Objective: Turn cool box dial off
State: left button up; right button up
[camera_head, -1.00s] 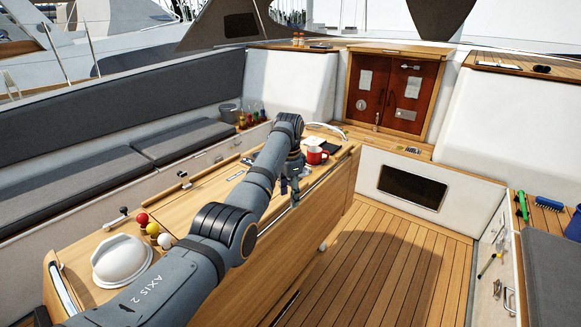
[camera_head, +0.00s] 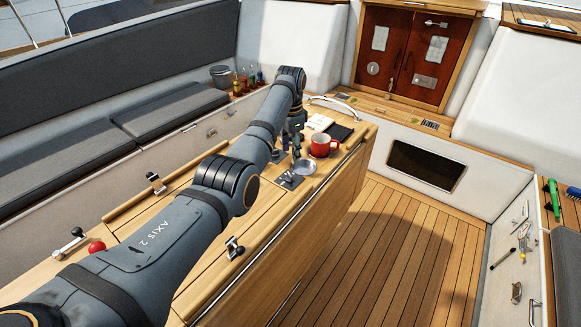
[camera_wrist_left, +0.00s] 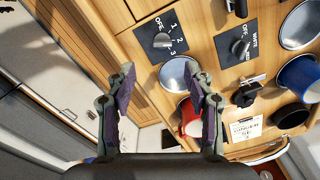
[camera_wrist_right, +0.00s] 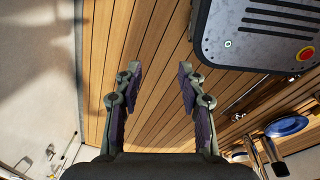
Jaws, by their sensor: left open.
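A dial with a grey knob (camera_wrist_left: 161,41) sits on a black panel marked OFF, 1, 2, 3 in the left wrist view. The knob's exact setting is hard to read. In the head view a dark panel (camera_head: 290,180) lies on the wooden table just below the gripper. My left gripper (camera_wrist_left: 160,72) is open and empty, pointing at the tabletop; the dial shows beyond the gap between its fingers, apart from them. In the head view the left gripper (camera_head: 296,150) hangs above the table. My right gripper (camera_wrist_right: 159,69) is open and empty in its wrist view.
A red mug (camera_head: 322,146), a metal dish (camera_head: 306,167) and a black item stand close by the left gripper. A second panel with a switch (camera_wrist_left: 241,46) and a blue mug (camera_wrist_left: 299,76) show in the left wrist view. The deck (camera_head: 390,260) right of the table is clear.

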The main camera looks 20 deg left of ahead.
aim_at(290, 174)
pick_arm(q)
notch_tip(290, 174, down, 4)
jog(key=shift+r+p, duration=0.1)
jog(key=shift+p, duration=0.35)
jog(key=f, duration=0.5)
jog(key=shift+w+a, duration=0.15)
jog(key=shift+w, duration=0.25)
jog(key=shift+s+f, duration=0.15)
jog(key=shift+f, duration=0.1)
jog(key=shift+c, duration=0.7)
jog(key=c, duration=0.7)
jog(key=shift+c, duration=1.3)
grip_shut()
pick_arm(e)
jog(key=shift+w+r, duration=0.5)
jog(key=shift+r, duration=0.05)
